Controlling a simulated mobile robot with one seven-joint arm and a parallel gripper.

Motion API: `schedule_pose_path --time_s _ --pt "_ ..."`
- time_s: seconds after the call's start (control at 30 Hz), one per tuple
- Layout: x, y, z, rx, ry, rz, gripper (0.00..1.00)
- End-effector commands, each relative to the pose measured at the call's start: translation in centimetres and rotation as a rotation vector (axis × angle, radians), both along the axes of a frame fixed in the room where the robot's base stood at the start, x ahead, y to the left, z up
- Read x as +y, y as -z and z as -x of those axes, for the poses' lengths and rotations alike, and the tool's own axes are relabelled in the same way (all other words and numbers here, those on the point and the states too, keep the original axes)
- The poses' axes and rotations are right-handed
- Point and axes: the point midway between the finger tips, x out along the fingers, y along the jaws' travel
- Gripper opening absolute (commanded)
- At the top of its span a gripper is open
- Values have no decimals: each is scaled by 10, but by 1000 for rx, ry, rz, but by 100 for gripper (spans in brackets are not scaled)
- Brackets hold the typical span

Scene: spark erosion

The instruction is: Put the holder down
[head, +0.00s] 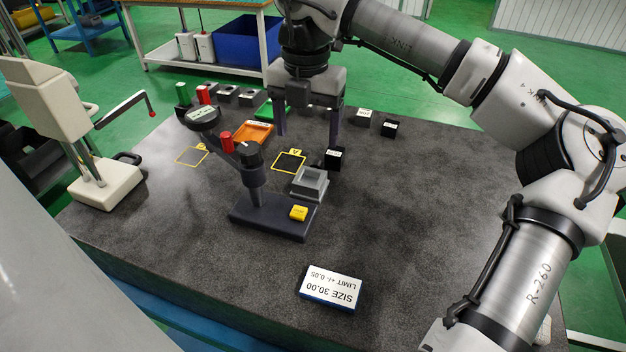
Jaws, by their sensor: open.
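My gripper (308,133) is open above the table, fingers pointing down, with nothing visible between them. A small black block with a white label (333,159) stands on the table just below and beside the right fingertip; I cannot tell if they touch. It stands by the right corner of a yellow-outlined square (289,161). Another labelled grey block (362,118) and a black block (390,128) stand at the back right. I cannot tell which block is the holder. A grey square seat (310,183) is at the gauge stand's dark base (270,218).
An orange tray (253,133), a second yellow outline (192,156) and a size sign (330,288) are on the table. A white press (105,183) stands left. The right table area is clear.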

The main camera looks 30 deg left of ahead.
Motion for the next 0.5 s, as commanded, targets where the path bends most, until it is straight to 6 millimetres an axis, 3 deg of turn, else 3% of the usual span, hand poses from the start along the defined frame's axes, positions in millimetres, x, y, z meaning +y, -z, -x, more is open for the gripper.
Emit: schedule_pose_path --time_s 0.2,0.5 --pt "-1 41 0 4 -1 2 75" --pt "-2 64 -1 4 -1 1 75"
